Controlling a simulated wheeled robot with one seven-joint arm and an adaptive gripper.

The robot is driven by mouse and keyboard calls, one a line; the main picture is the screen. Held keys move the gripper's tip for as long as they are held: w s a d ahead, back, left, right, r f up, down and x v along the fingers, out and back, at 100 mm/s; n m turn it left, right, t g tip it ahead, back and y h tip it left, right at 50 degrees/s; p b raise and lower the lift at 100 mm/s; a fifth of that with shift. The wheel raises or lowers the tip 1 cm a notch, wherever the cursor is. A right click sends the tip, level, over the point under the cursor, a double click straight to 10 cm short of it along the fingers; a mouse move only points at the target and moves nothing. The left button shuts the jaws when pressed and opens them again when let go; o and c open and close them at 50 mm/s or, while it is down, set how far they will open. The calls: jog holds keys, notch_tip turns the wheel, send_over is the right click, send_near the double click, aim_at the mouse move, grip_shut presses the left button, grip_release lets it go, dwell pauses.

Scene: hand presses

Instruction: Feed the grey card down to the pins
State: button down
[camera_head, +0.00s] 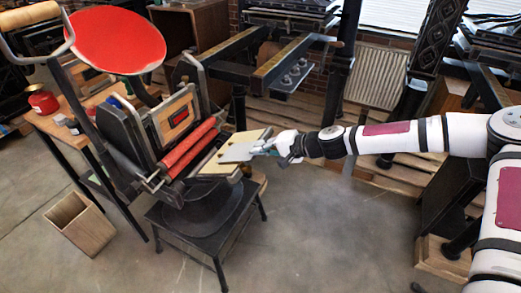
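The press (150,130) stands in the left middle, with a red round ink disc (115,40) on top and two red rollers (190,148) across its front. Its pale tan platen board (213,168) tilts out to the right of the rollers. The grey card (240,150) lies over this board, flat and close above or touching it; I cannot tell which. My gripper (272,147) is at the card's right edge and looks shut on it. The pins are too small to make out clearly.
The press stands on a dark low table (222,224). A side table at left holds a red tin (43,102). A wooden bin (80,223) stands on the floor. Other dark presses and a radiator (363,75) are behind. The floor at front centre is clear.

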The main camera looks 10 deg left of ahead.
jog(key=shift+s+a, duration=0.1)
jog(key=shift+s, duration=0.2)
dwell(0.4)
jog(key=c, duration=1.7)
grip_release()
jog(key=shift+d+r+p, duration=0.1)
jog(key=shift+d+p, duration=0.1)
jog(key=shift+p, duration=0.15)
jog(key=shift+c, duration=0.5)
jog(key=shift+p+v, duration=1.05)
jog(key=shift+v, duration=1.05)
jog(key=shift+p+v, duration=1)
jog(key=shift+v, duration=1)
jog(key=shift+s+a, duration=0.1)
jog(key=shift+s, duration=0.05)
